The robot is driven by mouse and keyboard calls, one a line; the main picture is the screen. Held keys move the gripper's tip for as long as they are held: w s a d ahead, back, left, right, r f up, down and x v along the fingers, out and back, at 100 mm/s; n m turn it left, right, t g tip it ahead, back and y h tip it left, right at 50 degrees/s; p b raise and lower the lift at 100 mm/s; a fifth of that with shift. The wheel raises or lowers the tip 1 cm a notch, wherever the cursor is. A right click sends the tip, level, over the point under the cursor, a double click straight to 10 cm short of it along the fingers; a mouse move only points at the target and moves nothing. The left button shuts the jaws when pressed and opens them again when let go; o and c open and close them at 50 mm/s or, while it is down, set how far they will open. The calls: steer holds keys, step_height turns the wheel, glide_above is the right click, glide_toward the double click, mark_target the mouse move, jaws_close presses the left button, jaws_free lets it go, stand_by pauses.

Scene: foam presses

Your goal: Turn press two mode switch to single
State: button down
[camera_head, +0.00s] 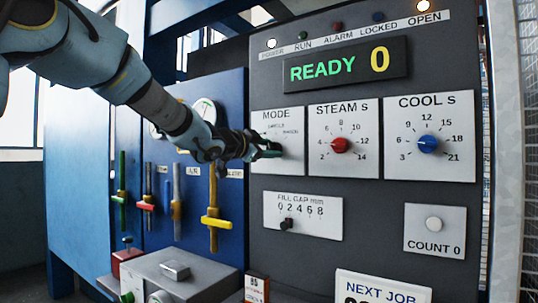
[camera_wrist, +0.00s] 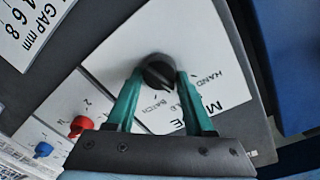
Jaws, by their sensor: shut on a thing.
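The mode switch is a round black knob (camera_wrist: 158,72) on the white MODE plate (camera_head: 290,120) of the dark press panel. In the head view my gripper covers the knob. My gripper (camera_head: 266,149) reaches the plate from the left. In the wrist view its two green fingers (camera_wrist: 158,82) are closed on opposite sides of the knob. The plate appears turned over there, with HAND and BATCH readable near the knob and other lettering partly hidden by a finger. I cannot tell clearly which label the knob points to.
The STEAM dial (camera_head: 339,145) and COOL dial (camera_head: 427,144) sit to the right. The FILL GAP slider (camera_head: 287,223) is below. Several valve levers, including a yellow one (camera_head: 216,222), stand on the blue panel to the left. The display (camera_head: 345,66) reads READY 0.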

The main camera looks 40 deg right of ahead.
steer(key=shift+m+b, duration=0.65)
steer(key=shift+m, duration=0.85)
steer(key=shift+c, duration=1.4)
jaws_free()
steer(key=s+a+b, duration=0.1)
steer(key=s+a, duration=0.1)
steer(key=a, duration=0.8)
steer(key=shift+s+a+r+b, duration=0.15)
steer(key=shift+a+r+b, duration=0.1)
steer(key=shift+a+b, duration=0.05)
